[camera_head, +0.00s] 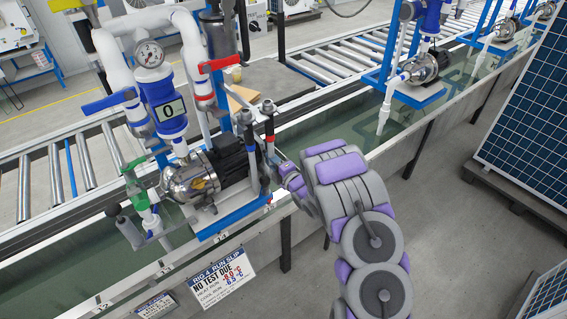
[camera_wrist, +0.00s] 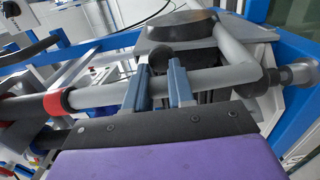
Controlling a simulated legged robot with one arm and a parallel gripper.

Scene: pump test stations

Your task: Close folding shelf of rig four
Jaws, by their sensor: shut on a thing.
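My gripper (camera_head: 283,168) is at the right side of this rig, beside upright dark bars with red bands. In the wrist view my gripper (camera_wrist: 158,82) has its two blue fingers shut across a grey bar (camera_wrist: 215,80). The bar runs left to a red band (camera_wrist: 55,102) and bends upward at its right end. I cannot make out the folding shelf for certain; the rig and my wrist hide part of that spot.
A slip board (camera_head: 222,281) hangs on the trough's front, reading "NO TEST DUE". White pipes, a gauge (camera_head: 149,54) and a blue meter (camera_head: 165,105) stand left of my gripper. A second pump rig (camera_head: 420,68) stands farther right.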

